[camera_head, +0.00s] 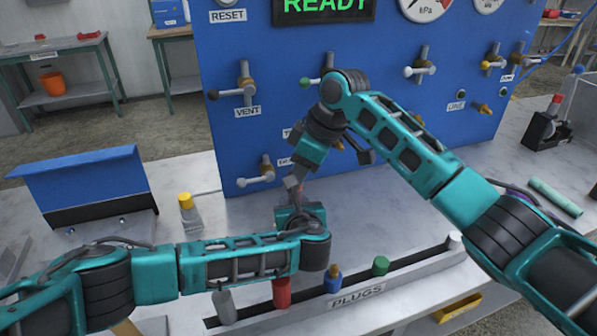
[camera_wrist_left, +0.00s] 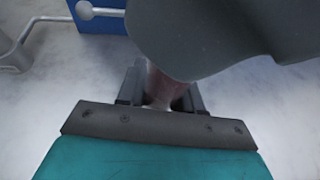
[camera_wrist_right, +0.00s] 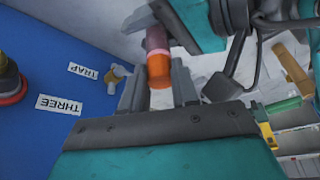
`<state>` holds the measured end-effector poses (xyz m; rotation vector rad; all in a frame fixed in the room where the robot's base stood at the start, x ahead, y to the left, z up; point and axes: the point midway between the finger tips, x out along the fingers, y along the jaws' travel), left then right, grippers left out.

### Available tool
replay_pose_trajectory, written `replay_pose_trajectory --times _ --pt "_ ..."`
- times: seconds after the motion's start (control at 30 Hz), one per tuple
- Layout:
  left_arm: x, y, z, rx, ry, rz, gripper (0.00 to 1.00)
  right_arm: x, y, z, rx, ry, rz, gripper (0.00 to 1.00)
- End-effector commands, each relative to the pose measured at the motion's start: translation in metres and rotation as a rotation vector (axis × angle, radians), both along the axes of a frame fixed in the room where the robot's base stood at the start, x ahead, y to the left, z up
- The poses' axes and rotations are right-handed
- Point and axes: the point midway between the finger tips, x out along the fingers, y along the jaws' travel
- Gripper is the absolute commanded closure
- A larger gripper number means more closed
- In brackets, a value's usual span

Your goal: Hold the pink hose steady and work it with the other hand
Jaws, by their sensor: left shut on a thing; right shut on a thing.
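The pink hose shows as a short dull-pink length (camera_wrist_right: 156,38) with a pale band and an orange end (camera_wrist_right: 159,72) in the right wrist view. My right gripper (camera_wrist_right: 157,82) is shut on it at the orange end. My left gripper (camera_wrist_left: 162,88) is shut on a dull-pink piece of the hose (camera_wrist_left: 160,84) in the left wrist view. The two grippers are close together, left below right, in front of the blue panel in the head view. There the hose is mostly hidden between them, and where its other end runs cannot be seen.
The blue panel (camera_head: 225,75) with several valves stands close behind the grippers. A PLUGS rack (camera_head: 357,299) with several coloured plugs lies in front. A yellow-capped bottle (camera_head: 189,213) and blue bin (camera_head: 85,185) stand left. A green cylinder (camera_head: 556,197) lies right.

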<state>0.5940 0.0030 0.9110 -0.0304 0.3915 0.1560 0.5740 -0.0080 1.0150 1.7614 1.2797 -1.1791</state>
Motion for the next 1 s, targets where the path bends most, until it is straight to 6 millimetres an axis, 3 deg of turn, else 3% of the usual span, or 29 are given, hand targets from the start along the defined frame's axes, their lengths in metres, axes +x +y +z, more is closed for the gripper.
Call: replay_pose_trajectory --times 1.0 --pt "0.000 0.001 -0.001 0.001 0.001 0.002 0.96 0.000 0.000 0.013 0.001 -0.002 0.001 1.00"
